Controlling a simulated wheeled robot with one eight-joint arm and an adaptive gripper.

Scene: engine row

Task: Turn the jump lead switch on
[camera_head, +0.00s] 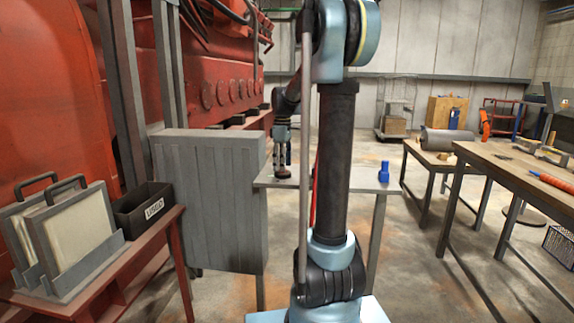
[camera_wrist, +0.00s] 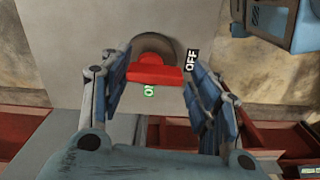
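The jump lead switch has a red handle (camera_wrist: 155,75) on a dark round base (camera_wrist: 153,45), set on a grey plate (camera_wrist: 85,45). In the wrist view the handle's bar lies across the picture, its right end close to the black OFF label (camera_wrist: 191,62). The green ON label (camera_wrist: 149,91) is just below the bar. My gripper (camera_wrist: 157,68) is open, with one finger on each side of the handle and a gap visible on both sides. In the head view my gripper (camera_head: 283,162) points down over the switch (camera_head: 282,173) on the grey table (camera_head: 335,182).
A blue object (camera_head: 384,172) stands on the same table, to the right. A grey ribbed cabinet (camera_head: 210,200) stands left of the table. A red bench (camera_head: 110,265) with a black bin (camera_head: 143,209) is at the left. Wooden workbenches (camera_head: 500,165) are at the right.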

